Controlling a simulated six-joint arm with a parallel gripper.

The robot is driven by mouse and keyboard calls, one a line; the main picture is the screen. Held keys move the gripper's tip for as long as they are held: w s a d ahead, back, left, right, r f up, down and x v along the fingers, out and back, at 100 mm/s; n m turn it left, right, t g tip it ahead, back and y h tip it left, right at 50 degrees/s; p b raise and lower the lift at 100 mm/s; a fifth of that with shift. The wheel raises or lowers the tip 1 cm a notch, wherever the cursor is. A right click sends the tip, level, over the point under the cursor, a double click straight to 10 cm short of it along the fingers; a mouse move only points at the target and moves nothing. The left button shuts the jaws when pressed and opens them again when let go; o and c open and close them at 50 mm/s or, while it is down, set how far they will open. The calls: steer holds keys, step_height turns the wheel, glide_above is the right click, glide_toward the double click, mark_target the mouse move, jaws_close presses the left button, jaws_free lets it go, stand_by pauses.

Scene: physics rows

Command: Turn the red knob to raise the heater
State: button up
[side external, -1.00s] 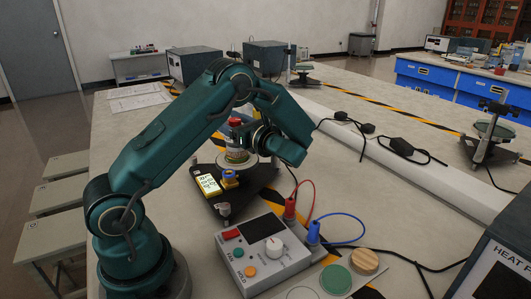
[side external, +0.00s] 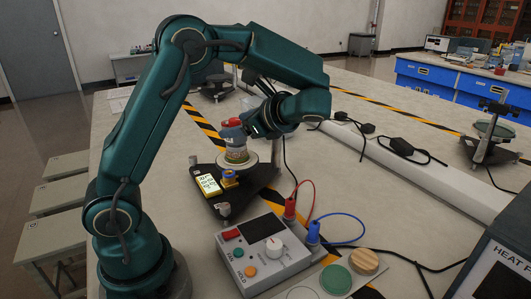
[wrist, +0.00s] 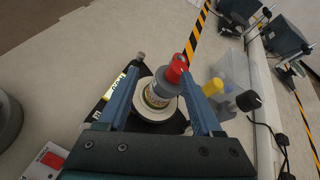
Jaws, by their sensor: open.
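A red knob-like top (side external: 232,122) sits on a grey and labelled cylinder (side external: 237,154). The cylinder stands on a round pale plate (side external: 252,165) over a black stand (side external: 225,200). In the wrist view the red top (wrist: 177,68) and cylinder (wrist: 160,93) show between my two fingers. My gripper (wrist: 163,80) is open, with a finger on each side of them; I cannot tell whether either touches. In the side view my gripper (side external: 250,122) is close to the right of the red top, its fingertips partly hidden. No separate heater can be made out for sure.
A clear box (wrist: 232,75) and yellow and black knobs (wrist: 248,99) lie right of the cylinder in the wrist view. Cables cross the table at right.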

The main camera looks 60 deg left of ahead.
steer(key=w+d+f+h, duration=0.1)
steer(key=d+f+h, duration=0.1)
steer(key=d+h, duration=0.2)
steer(key=w+d+f+m+t+h, duration=0.1)
steer(key=w+d+f+h, duration=0.1)
steer(key=d, duration=0.7)
steer(key=w+d+f+t+h, duration=0.1)
steer(key=d+f+h, duration=0.2)
steer(key=d+h, duration=0.3)
steer(key=shift+w+d+f+m, duration=0.2)
steer(key=shift+d+m, duration=0.1)
steer(key=shift+d, duration=0.2)
steer(key=shift+w+d+r+h, duration=0.2)
steer(key=shift+d+h, duration=0.1)
steer(key=shift+d, duration=0.25)
